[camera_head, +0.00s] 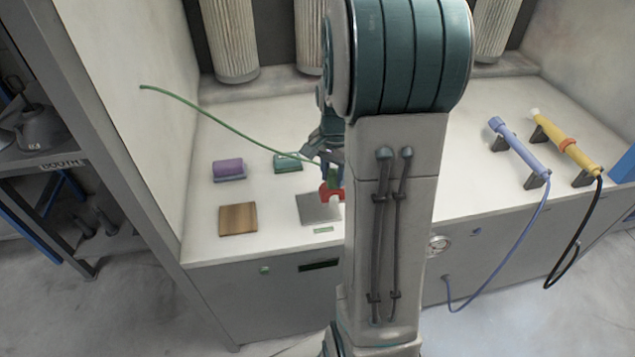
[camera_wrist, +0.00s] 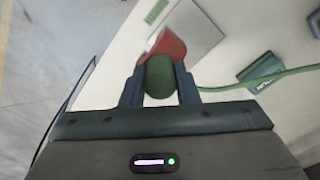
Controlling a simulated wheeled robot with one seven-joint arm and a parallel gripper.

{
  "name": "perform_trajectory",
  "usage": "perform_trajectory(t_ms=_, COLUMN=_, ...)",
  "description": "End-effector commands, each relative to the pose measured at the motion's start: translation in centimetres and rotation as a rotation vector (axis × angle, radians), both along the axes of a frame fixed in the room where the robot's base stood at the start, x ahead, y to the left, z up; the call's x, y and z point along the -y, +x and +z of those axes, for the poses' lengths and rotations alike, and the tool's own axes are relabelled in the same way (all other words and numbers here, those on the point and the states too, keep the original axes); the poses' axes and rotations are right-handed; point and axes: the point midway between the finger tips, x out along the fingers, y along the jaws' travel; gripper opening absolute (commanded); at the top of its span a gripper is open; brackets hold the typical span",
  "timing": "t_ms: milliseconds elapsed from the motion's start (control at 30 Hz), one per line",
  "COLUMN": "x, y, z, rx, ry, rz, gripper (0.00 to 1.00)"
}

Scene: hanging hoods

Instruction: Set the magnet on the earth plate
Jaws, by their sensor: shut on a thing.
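The magnet is a red horseshoe piece (camera_head: 331,192) with a green grip (camera_wrist: 160,78) and a green cable. My gripper (camera_head: 332,172) is shut on the green grip; in the wrist view the grip sits between both fingers (camera_wrist: 160,82). The red end (camera_wrist: 168,44) points away from the fingers. The earth plate, a flat grey metal square (camera_head: 316,209), lies on the white bench. In both views the red end overlaps the plate's edge; I cannot tell whether they touch. The plate also shows in the wrist view (camera_wrist: 203,28). My arm may hide its right side in the head view.
A wooden block (camera_head: 238,219) lies left of the plate. A purple block on a cradle (camera_head: 229,169) and a teal stand (camera_head: 287,163) are behind. The green cable (camera_head: 200,107) arcs up leftward. Blue (camera_head: 520,148) and yellow (camera_head: 567,145) wands rest on stands at right.

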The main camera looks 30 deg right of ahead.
Motion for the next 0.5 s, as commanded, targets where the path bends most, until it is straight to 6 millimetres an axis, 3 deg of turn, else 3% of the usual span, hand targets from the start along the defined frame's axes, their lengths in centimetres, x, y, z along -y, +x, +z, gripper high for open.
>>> perform_trajectory(t_ms=233, x=-1.2, y=3.9, z=-2.3, rx=-0.001, ry=0.000, rz=0.002, gripper=0.00)
perform_trajectory(t_ms=500, x=-1.5, y=5.0, z=-4.1, rx=-0.003, ry=0.002, rz=0.000, gripper=0.00)
